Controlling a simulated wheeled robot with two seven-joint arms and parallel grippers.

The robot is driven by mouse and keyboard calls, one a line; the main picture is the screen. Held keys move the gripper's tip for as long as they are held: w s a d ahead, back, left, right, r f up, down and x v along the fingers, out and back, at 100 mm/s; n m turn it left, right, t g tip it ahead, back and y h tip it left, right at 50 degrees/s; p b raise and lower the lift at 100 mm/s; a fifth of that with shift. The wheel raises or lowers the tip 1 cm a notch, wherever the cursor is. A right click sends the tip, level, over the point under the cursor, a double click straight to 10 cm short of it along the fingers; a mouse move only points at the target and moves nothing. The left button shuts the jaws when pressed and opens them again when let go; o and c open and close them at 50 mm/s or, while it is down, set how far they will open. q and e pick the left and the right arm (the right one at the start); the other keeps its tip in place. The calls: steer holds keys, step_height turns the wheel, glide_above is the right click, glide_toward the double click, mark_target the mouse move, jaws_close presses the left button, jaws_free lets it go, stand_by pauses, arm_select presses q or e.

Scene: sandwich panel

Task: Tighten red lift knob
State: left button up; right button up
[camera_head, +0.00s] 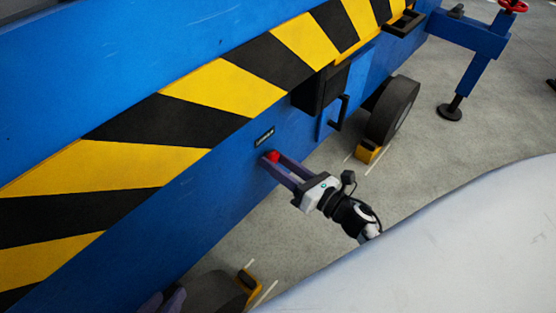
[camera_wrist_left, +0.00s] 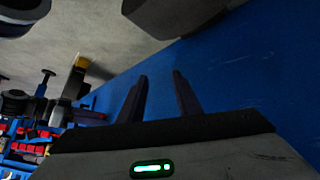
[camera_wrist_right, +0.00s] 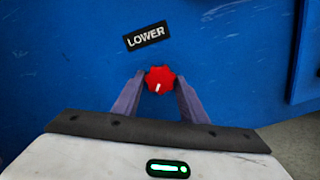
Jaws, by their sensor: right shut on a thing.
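The red knob (camera_head: 272,156) sticks out from the side of the blue panel (camera_head: 230,165), below a small black label. In the right wrist view the red knob (camera_wrist_right: 160,79) has a lobed rim and a white mark pointing down and slightly left. My right gripper (camera_head: 274,161) has its two fingers on either side of the knob and is shut on it. In the right wrist view the fingertips (camera_wrist_right: 160,84) flank the knob. My left gripper (camera_wrist_left: 158,78) is open and empty beside blue metal, away from the knob; part of it (camera_head: 165,301) shows at the bottom of the head view.
The label (camera_wrist_right: 145,36) above the knob reads LOWER. A black box (camera_head: 318,90) and a handle (camera_head: 340,112) are further along the panel. A wheel (camera_head: 393,110) with a yellow chock (camera_head: 368,151) and a blue outrigger leg (camera_head: 468,70) stand beyond.

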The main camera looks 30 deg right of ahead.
steer(key=shift+r+m+p, duration=0.1)
steer(key=shift+m+p, duration=0.25)
steer(key=shift+m, duration=0.55)
steer(key=shift+m+p, duration=0.35)
steer(key=shift+m, duration=0.55)
steer(key=m+p, duration=0.1)
steer(key=m, duration=0.2)
steer(key=shift+a+m, duration=0.1)
steer(key=shift+m, duration=0.2)
steer(key=m+p, duration=0.2)
steer(key=m, duration=0.1)
steer(key=shift+r+m, duration=0.1)
steer(key=shift+m, duration=0.2)
steer(key=m+p, duration=0.1)
steer(key=m, duration=0.3)
steer(key=shift+p, duration=0.3)
steer(key=m+p, duration=0.1)
steer(key=m, duration=0.4)
steer(key=shift+m, duration=0.4)
steer(key=m+p, duration=0.1)
steer(key=m, duration=0.2)
steer(key=shift+m, duration=0.3)
arm_select(q)
steer(key=s+a+r+n+t+y, duration=0.1)
steer(key=a+r+t, duration=0.1)
steer(key=a+r, duration=0.1)
steer(key=shift+s+a+r, duration=0.4)
steer(key=shift+r, duration=0.5)
arm_select(e)
steer(key=shift+m, duration=1.8)
